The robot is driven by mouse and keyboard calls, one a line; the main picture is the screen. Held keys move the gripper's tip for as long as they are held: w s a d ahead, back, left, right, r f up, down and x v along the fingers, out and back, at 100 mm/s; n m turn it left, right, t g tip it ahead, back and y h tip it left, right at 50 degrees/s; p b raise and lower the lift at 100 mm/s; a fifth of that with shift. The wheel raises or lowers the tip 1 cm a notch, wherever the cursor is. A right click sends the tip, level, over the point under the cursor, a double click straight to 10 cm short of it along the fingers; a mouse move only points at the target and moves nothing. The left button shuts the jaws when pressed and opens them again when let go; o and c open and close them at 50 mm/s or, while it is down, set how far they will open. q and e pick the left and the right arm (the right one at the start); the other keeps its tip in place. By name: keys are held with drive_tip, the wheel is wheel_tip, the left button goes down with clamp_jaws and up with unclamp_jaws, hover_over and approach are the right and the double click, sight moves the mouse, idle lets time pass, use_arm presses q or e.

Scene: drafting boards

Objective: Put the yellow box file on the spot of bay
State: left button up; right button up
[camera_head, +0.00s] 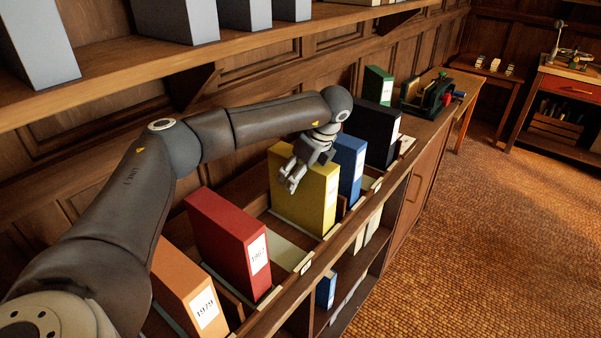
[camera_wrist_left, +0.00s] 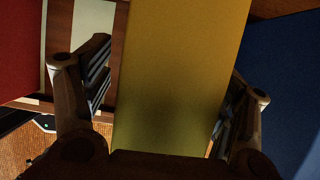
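The yellow box file (camera_head: 315,200) stands upright in the low shelf row, between an empty bay and the blue box file (camera_head: 350,160). My left gripper (camera_head: 287,183) is at the upper part of the yellow file. In the left wrist view the yellow file (camera_wrist_left: 180,85) lies between my two spread fingers (camera_wrist_left: 165,92). A gap shows at the left finger; contact at the right finger cannot be told. The empty bay (camera_head: 289,251) has a pale floor patch and lies between the yellow file and the red box file (camera_head: 228,243). My right gripper is not in view.
An orange box file (camera_head: 188,287) stands nearest, left of the red one. A black box file (camera_head: 375,133) and a green one (camera_head: 378,85) stand farther along. An upper shelf (camera_head: 170,60) with grey files overhangs the row. The floor (camera_head: 480,230) at right is clear.

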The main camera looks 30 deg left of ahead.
use_arm(q)
drive_tip(key=shift+d+r, duration=0.1)
drive_tip(key=b+v, duration=0.3)
drive_tip(key=v, duration=0.8)
drive_tip(key=shift+w, duration=0.15)
drive_tip(key=shift+d+r, duration=0.2)
drive_tip(key=shift+r, duration=0.3)
